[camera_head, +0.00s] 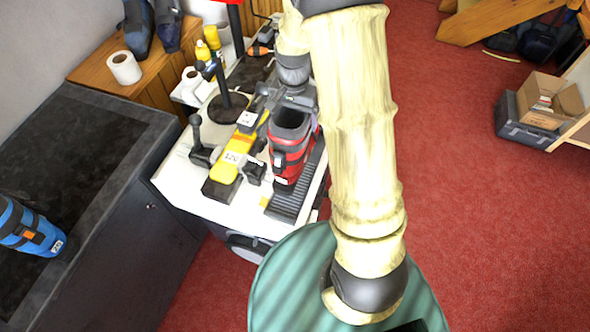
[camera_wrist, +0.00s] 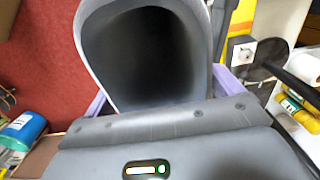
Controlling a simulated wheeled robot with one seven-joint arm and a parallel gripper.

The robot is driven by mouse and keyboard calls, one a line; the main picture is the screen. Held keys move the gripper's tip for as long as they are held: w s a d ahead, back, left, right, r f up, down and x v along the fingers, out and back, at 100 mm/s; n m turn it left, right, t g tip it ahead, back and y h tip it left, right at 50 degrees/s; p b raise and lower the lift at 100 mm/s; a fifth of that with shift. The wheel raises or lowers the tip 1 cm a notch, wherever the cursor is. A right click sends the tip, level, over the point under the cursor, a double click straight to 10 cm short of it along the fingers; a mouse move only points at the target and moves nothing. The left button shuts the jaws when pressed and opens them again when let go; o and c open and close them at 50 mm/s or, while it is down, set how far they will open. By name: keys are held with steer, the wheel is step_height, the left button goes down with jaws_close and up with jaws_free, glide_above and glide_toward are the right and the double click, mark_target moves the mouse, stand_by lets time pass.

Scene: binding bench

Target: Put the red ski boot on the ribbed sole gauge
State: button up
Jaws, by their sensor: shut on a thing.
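The red ski boot (camera_head: 293,158) with a dark cuff stands upright over the white bench top in the head view. The ribbed sole gauge (camera_head: 287,206) is a dark grooved plate; its near end and right side show, and the boot hides part of it. I cannot tell whether the boot's sole touches it. My gripper (camera_head: 297,97) is at the top of the boot, shut on its cuff; my arm partly covers it. In the wrist view the grey cuff's dark opening (camera_wrist: 145,48) fills the upper middle, with my gripper's lilac fingers (camera_wrist: 160,98) on either side.
A yellow binding device (camera_head: 232,160) lies just left of the boot, with a dark post stand (camera_head: 228,105) behind. A blue boot (camera_head: 30,228) lies on the dark bench at left. A paper roll (camera_head: 124,68) stands on the wooden bench.

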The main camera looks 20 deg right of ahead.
steer(key=shift+s+d+r, duration=0.1)
steer(key=shift+s, duration=0.25)
steer(key=shift+s+f, duration=0.1)
steer(key=shift+f, duration=0.1)
steer(key=shift+w+f+p, duration=0.2)
steer(key=shift+f+p, duration=0.65)
steer(key=shift+f, duration=2)
steer(key=shift+f+p, duration=0.65)
steer(key=shift+f, duration=1.4)
steer(key=o, duration=1)
steer(key=shift+s, duration=0.1)
